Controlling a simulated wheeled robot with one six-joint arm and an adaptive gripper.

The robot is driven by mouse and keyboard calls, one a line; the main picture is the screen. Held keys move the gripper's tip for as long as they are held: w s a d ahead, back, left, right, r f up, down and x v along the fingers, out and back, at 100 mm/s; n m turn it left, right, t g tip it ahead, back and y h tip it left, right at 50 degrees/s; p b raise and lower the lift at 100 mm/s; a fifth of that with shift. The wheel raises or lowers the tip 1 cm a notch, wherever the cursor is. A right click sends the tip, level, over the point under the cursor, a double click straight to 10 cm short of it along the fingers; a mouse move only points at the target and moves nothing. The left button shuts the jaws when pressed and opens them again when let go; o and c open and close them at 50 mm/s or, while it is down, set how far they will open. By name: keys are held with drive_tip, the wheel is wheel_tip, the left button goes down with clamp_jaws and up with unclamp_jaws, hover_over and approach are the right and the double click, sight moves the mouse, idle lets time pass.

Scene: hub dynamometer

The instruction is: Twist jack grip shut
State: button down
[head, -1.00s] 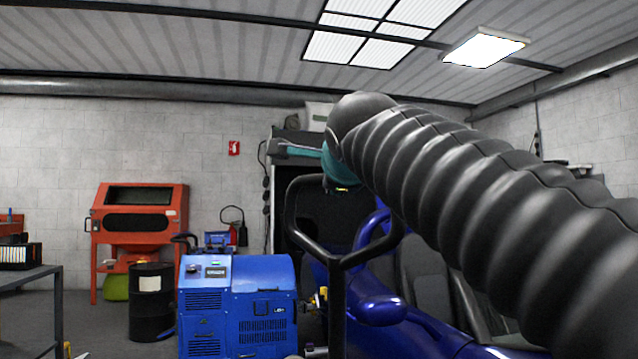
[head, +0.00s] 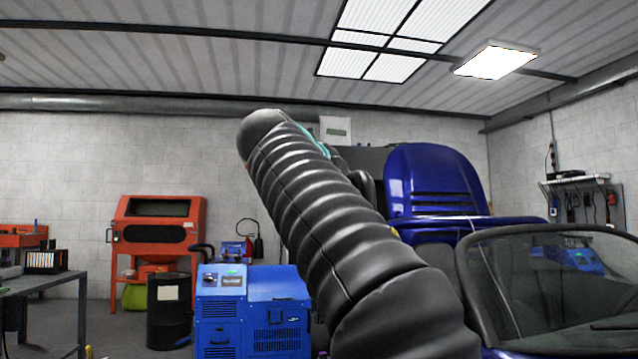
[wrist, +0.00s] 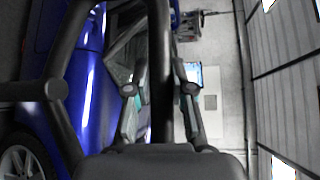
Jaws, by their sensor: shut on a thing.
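In the wrist view, the jack grip (wrist: 161,50) shows as a black bar running down between the two fingers of my gripper (wrist: 160,103). The fingers are shut on it, one on each side. A dark curved tube (wrist: 57,90), seemingly part of the same handle, shows at the left. In the head view my ribbed arm covers the middle, and the grip and fingers are hidden. The blue car (head: 436,180) stands behind and right of my arm; its blue body (wrist: 90,90) also fills the left of the wrist view.
A blue machine (head: 252,312) stands left of my arm. A black drum (head: 168,312), an orange cabinet (head: 157,235) and a grey table (head: 45,285) are further left. The car's windscreen (head: 545,285) is close on the right.

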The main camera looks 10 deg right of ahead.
idle(0.5)
drive_tip(key=c, duration=1)
unclamp_jaws()
drive_tip(key=shift+d, duration=0.1)
drive_tip(key=v, duration=1.2)
drive_tip(key=shift+w+f, duration=0.1)
